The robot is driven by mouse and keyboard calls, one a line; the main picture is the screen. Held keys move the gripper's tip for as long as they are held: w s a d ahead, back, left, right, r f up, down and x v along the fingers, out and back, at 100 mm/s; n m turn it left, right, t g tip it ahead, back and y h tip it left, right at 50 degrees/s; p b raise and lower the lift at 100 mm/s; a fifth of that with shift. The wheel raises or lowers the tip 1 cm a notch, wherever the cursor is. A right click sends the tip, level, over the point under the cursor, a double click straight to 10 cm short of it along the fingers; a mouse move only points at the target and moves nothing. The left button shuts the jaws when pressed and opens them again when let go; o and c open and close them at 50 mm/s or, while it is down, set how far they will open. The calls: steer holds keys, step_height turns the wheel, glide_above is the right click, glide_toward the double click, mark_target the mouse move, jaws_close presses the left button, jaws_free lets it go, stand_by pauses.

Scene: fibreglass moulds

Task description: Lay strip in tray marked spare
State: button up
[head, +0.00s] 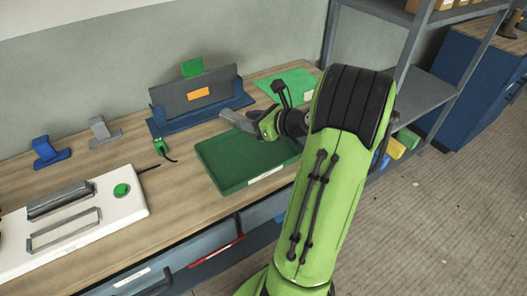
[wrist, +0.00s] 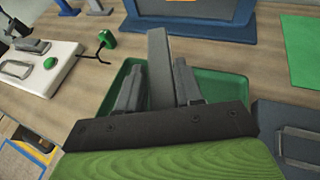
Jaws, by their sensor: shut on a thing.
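A dark grey strip (wrist: 158,58) stands out between the two fingers of my gripper (wrist: 160,80) in the wrist view. My gripper is shut on it. In the head view the strip (head: 237,121) shows as a grey piece at the end of my gripper (head: 256,127), over the far part of a green tray (head: 222,178). The strip appears held above the tray, but the exact height is hard to tell. The tray has a white label on its front edge, too small to read. Its visible floor looks empty. My arm hides its right end.
A grey panel with an orange label (head: 198,94) stands in a blue holder (head: 171,125) behind the tray. A green sheet (head: 289,84) lies back right. A white device with a green button (head: 121,190) sits left. A green clip on a cable (head: 160,146) lies between.

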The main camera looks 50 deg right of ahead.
mark_target(251, 154)
step_height(251, 154, down, 9)
steer(key=b, duration=0.3)
steer(key=shift+r+b, duration=0.1)
steer(key=shift+b, duration=0.3)
steer(key=o, duration=1.1)
